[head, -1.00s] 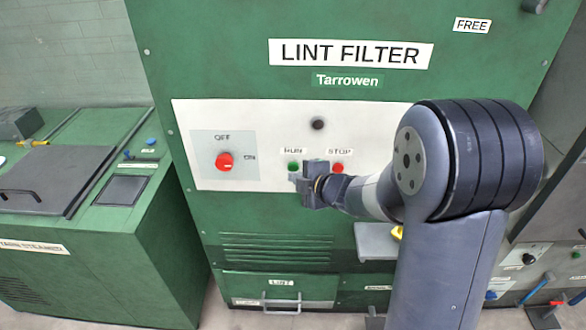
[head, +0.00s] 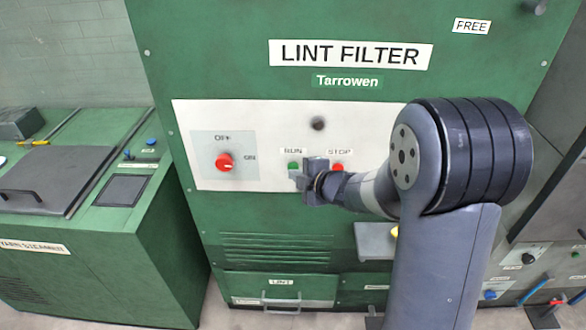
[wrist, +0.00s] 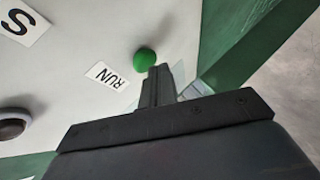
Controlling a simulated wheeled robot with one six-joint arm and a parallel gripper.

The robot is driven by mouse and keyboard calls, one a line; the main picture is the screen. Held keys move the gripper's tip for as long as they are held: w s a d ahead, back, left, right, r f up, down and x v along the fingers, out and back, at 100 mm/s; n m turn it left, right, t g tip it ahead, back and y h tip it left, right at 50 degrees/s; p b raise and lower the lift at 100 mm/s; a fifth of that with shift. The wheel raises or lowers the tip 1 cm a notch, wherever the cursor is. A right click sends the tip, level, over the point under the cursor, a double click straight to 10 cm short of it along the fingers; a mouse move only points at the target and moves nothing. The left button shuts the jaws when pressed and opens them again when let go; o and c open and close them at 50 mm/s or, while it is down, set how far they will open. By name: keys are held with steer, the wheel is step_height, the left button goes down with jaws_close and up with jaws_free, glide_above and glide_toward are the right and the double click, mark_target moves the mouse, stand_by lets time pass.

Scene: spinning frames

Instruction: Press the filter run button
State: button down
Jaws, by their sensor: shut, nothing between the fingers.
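The green run button (head: 293,166) sits under a RUN label (head: 293,151) on the white panel of the lint filter. The same green button (wrist: 145,60) shows in the wrist view beside its RUN label (wrist: 105,76). My gripper (head: 300,180) is shut and empty, just in front of the panel below and beside the button. In the wrist view its closed fingertips (wrist: 157,72) overlap the lower right edge of the button. I cannot tell whether they touch it.
The red stop button (head: 338,169) is just right of my gripper. A red OFF/ON knob (head: 224,162) is to the left, and a dark round part (head: 318,124) sits above. A grey shelf (head: 376,241) juts out below. A yarn steamer (head: 90,230) stands at left.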

steer(key=shift+w, duration=0.5)
steer(key=shift+s, duration=0.15)
stand_by(0.5)
steer(key=shift+s, duration=0.85)
steer(key=shift+b, duration=0.3)
steer(key=s+b, duration=0.1)
steer(key=s, duration=0.4)
steer(key=shift+a, duration=0.1)
